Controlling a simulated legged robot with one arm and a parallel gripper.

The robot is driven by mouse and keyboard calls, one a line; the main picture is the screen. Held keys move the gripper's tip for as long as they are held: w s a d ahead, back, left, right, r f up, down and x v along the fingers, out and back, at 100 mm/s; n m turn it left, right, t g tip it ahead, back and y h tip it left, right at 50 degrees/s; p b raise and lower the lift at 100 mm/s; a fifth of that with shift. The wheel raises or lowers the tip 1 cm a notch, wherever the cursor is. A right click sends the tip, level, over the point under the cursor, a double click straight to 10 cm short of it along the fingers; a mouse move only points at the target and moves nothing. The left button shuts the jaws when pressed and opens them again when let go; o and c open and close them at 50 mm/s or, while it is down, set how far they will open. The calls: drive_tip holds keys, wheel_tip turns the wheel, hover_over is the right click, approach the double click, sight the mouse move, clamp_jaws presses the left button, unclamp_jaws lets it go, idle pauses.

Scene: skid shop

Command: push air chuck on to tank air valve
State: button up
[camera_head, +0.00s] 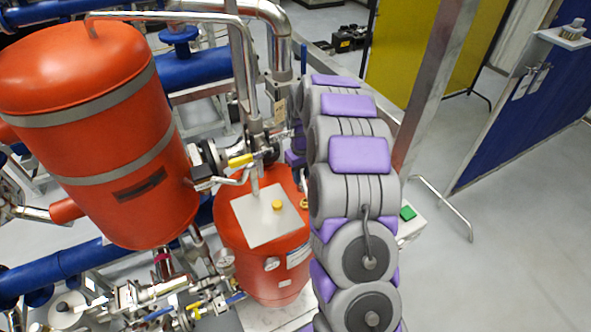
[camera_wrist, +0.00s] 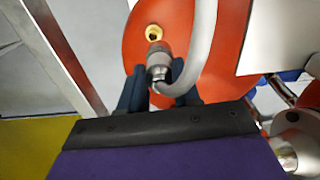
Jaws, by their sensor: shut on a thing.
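The silver air chuck (camera_wrist: 159,55) is between the two dark blue fingers of my gripper (camera_wrist: 160,76) in the wrist view. The gripper is shut on it. A light grey hose (camera_wrist: 205,45) curves up from the chuck. The brass tank air valve (camera_wrist: 154,32) sits on the orange tank (camera_wrist: 138,50), just beyond the chuck's tip. The chuck points at the valve and looks close to lined up. A small gap seems to show; contact cannot be told. In the head view the tank (camera_head: 262,275) stands beside my arm, which hides my gripper and the chuck.
A larger orange tank (camera_head: 100,140) stands at left. A metal plate (camera_head: 268,215) with a yellow knob covers part of the lower tank's top. Pipes and a yellow-handled valve (camera_head: 240,160) crowd behind it. A metal post (camera_head: 430,85) rises right of my arm. Floor is open at right.

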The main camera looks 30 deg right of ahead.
sight(306, 184)
drive_tip(key=f, duration=0.3)
drive_tip(key=d+f, duration=0.1)
drive_tip(key=f, duration=0.1)
drive_tip(key=shift+b, duration=0.35)
drive_tip(key=shift+a+f, duration=0.15)
drive_tip(key=shift+a, duration=0.3)
drive_tip(key=shift+s, duration=0.15)
drive_tip(key=shift+d, duration=0.75)
drive_tip(key=shift+d, duration=0.1)
drive_tip(key=shift+d, duration=0.5)
